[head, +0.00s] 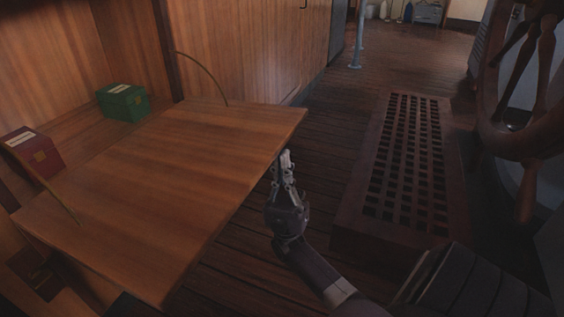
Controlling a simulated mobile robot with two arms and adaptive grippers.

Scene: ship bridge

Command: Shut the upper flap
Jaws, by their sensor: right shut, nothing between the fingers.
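The upper flap (185,170) is a wooden panel folded down flat, level in front of an open wooden cabinet at the left. Curved stays run from the cabinet to it at the far end and the near end. My right gripper (285,160) is shut and empty. It points up beside the flap's outer right edge, near the far corner. I cannot tell whether it touches the edge. My left gripper is not in view.
A green box (123,101) and a red box (33,152) stand inside the cabinet behind the flap. A raised wooden grating (405,160) lies on the floor to the right. A ship's wheel (530,90) stands at the far right. Plank floor lies clear between flap and grating.

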